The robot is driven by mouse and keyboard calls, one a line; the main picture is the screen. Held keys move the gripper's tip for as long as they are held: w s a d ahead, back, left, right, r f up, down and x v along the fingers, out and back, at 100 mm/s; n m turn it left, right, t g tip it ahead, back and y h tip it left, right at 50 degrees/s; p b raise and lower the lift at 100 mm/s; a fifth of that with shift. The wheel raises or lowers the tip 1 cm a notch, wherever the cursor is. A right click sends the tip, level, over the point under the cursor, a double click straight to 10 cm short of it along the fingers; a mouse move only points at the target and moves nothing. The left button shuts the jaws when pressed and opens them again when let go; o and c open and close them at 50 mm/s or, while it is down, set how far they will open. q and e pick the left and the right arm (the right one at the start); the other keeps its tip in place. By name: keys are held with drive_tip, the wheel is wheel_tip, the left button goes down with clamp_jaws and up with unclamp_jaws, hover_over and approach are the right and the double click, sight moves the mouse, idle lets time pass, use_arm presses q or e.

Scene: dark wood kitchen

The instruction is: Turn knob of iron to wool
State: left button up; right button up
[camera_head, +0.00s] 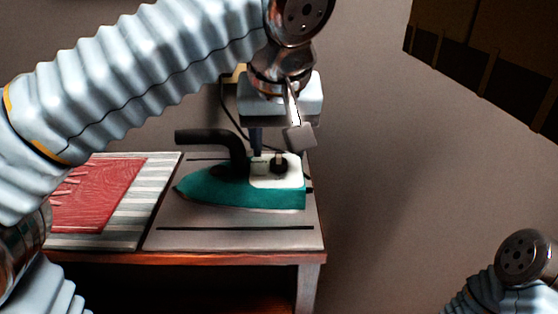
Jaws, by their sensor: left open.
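A teal iron (235,194) with a black handle (215,138) stands on a grey board on the table, its tip to the left. Its dark round knob (279,164) sits on the white panel at the iron's right end. The marks around the knob are too small to read. My left gripper (278,138) points down just above the knob, fingers apart, with nothing seen between them. I cannot tell whether a finger touches the iron. My right arm (525,270) shows at the lower right, but its gripper is out of view.
A red folded cloth (100,190) lies on a striped grey-white mat (148,205) left of the iron. The wooden table edge (190,257) runs along the front. A dark cord hangs behind the iron. A dark cabinet (490,50) is at the upper right.

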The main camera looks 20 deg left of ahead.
sight(279, 161)
use_arm(q)
drive_tip(key=shift+x, duration=1.4)
clamp_jaws()
drive_tip(key=shift+m, duration=0.3)
drive_tip(key=m+h, duration=0.1)
drive_tip(key=m, duration=0.1)
drive_tip(key=m+h, duration=0.1)
drive_tip(key=m, duration=0.2)
drive_tip(key=shift+a+r+m+p, duration=0.1)
drive_tip(key=shift+a+m+p, duration=0.05)
drive_tip(key=shift+m+p, duration=0.2)
drive_tip(key=m+h, duration=0.1)
drive_tip(key=m, duration=0.1)
drive_tip(key=m+h+p, duration=0.1)
drive_tip(key=m, duration=0.2)
drive_tip(key=shift+w+a+g, duration=0.1)
drive_tip(key=shift+g, duration=0.3)
drive_tip(key=shift+m, duration=0.35)
